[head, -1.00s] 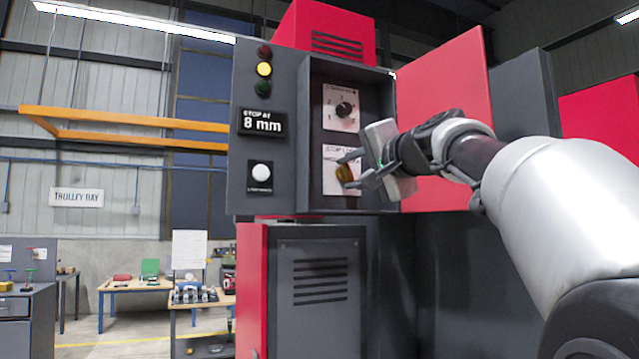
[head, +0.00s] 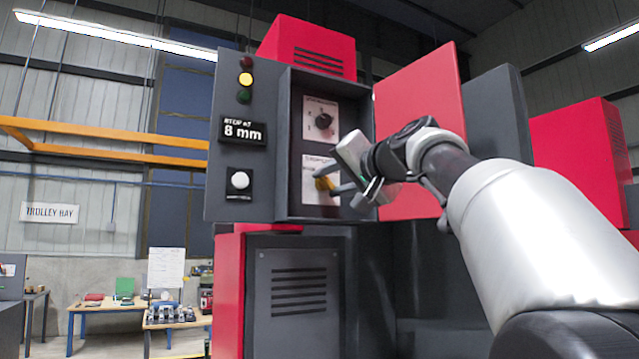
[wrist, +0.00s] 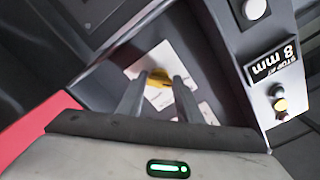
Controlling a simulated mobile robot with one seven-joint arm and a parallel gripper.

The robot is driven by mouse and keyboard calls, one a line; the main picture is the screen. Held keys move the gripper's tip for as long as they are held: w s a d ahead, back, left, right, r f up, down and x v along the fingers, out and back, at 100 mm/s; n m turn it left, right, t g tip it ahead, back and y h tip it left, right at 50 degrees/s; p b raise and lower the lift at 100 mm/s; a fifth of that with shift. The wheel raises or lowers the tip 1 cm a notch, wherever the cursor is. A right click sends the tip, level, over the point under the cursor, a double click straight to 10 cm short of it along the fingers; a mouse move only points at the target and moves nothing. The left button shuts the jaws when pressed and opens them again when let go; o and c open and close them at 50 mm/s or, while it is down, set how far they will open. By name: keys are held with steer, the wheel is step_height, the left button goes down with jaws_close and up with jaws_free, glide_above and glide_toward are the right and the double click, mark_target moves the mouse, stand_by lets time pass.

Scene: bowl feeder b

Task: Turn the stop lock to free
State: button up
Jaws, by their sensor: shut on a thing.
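The stop lock is a yellow knob (head: 322,184) on a white plate (head: 309,195), low in the recessed control panel. In the wrist view the yellow knob (wrist: 158,96) sits between my two fingers, in front of its white plate. My gripper (head: 324,179) is shut on the knob, one finger on each side; its fingers also show in the wrist view (wrist: 161,78). The fingers hide part of the knob and the plate's print, so I cannot read which position the knob points to.
A black dial (head: 323,121) sits above the stop lock. Left of the recess are a display (head: 243,131) reading 8 mm, a white button (head: 240,180) and a lamp stack (head: 246,79) with yellow lit. A red panel (head: 425,95) stands open at right, behind my arm.

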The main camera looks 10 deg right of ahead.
steer(key=shift+r, duration=0.1)
steer(key=o, duration=1)
steer(key=shift+o, duration=0.2)
steer(key=shift+s, duration=0.1)
steer(key=shift+s+d+b, duration=0.15)
steer(key=shift+s+b, duration=0.15)
steer(key=b+v, duration=0.4)
steer(key=v, duration=1.2)
steer(key=shift+s+b, duration=0.3)
